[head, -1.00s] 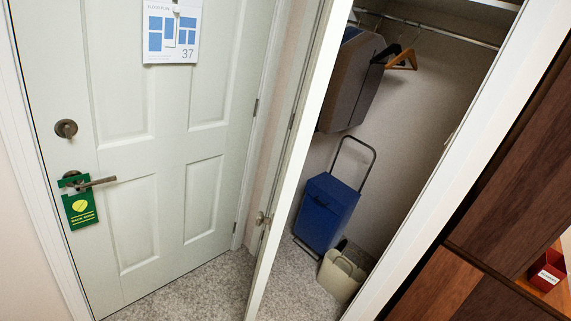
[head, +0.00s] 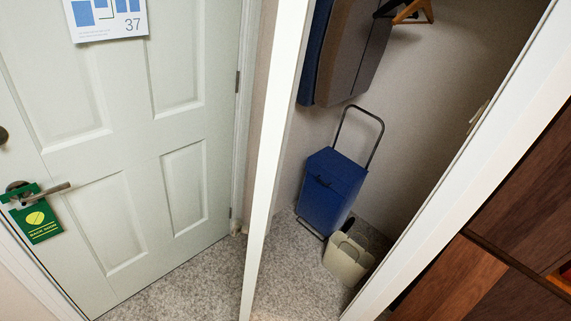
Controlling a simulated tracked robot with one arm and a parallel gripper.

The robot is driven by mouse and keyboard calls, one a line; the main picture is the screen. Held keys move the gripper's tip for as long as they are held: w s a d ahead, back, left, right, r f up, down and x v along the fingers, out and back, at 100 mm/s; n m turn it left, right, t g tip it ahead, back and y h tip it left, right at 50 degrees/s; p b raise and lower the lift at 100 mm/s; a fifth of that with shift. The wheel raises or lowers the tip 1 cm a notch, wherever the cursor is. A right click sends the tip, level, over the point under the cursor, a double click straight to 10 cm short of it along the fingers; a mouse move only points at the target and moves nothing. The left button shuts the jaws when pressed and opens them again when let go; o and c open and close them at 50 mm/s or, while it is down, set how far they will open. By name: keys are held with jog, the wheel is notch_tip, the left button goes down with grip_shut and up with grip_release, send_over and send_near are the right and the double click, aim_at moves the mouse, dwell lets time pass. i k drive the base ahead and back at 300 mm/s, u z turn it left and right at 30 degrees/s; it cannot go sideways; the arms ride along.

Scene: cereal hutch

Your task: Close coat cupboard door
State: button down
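The coat cupboard door (head: 270,160) is the white panel seen nearly edge-on at the middle of the view. It stands open, swung out toward me on the left side of the cupboard opening. The cupboard's white right frame (head: 460,165) is apart from it, with the inside showing between them. No knob on the door can be made out now. My gripper is not in view.
In the cupboard are a blue trolley bag (head: 332,188), a cream basket (head: 348,260), hanging clothes (head: 352,50) and a wooden hanger (head: 412,12). A panelled room door (head: 150,120) with a green tag (head: 37,218) is left. Speckled carpet (head: 195,268) is clear before it.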

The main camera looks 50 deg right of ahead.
aim_at(291, 15)
jog(key=z, duration=0.15)
jog(key=i, duration=1)
jog(key=u, duration=0.05)
